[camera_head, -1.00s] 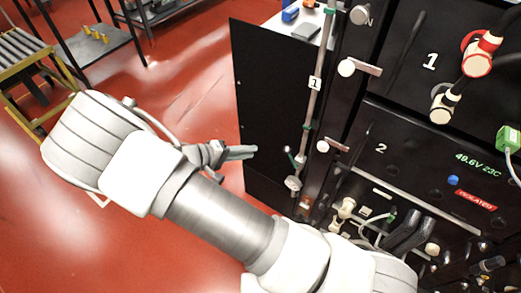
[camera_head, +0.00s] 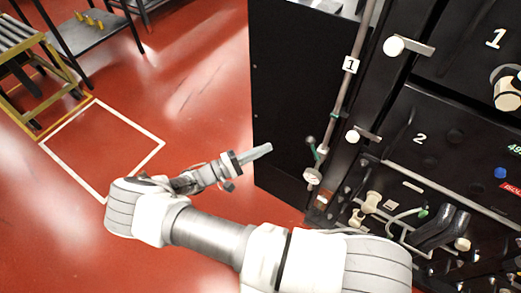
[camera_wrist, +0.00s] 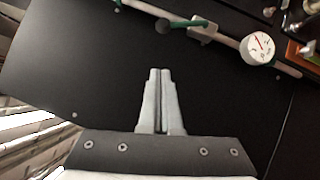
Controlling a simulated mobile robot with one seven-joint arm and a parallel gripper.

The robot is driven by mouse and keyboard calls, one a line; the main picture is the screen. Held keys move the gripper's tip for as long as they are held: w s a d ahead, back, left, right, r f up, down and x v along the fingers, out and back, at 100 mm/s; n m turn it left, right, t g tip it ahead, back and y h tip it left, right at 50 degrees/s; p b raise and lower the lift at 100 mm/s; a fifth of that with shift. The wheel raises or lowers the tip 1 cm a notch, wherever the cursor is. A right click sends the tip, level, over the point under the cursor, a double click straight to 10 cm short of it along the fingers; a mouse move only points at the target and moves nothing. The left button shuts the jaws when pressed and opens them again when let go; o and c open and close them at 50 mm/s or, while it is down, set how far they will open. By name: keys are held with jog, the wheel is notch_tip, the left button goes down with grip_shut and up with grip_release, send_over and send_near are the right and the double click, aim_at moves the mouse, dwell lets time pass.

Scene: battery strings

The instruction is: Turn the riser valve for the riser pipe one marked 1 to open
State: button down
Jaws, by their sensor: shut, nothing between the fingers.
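The riser pipe (camera_head: 341,100) runs down the edge of the black rack and carries a white tag marked 1 (camera_head: 350,64). Near its lower end is the riser valve (camera_head: 313,152), with a short lever ending in a dark knob and a green part beside it. In the wrist view the valve (camera_wrist: 203,30) is at the top, its dark knob left of the body. A round white gauge (camera_head: 312,176) sits below the valve, and also shows in the wrist view (camera_wrist: 257,48). My gripper (camera_head: 268,148) is shut and empty, left of the valve and apart from it. Its fingers point toward the black panel.
The black side panel (camera_head: 290,90) stands behind the pipe. The rack front (camera_head: 455,100) at right has protruding handles, connectors and cables. A yellow-framed roller stand (camera_head: 50,115) and shelves are at left. Red floor with a white outlined square is clear.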

aim_at(314, 149)
jog(key=d+r, duration=0.2)
jog(key=d, duration=0.7)
jog(key=shift+w+b, duration=0.3)
jog(key=shift+w, duration=0.05)
jog(key=shift+d+r, duration=0.15)
jog(key=shift+r, duration=0.05)
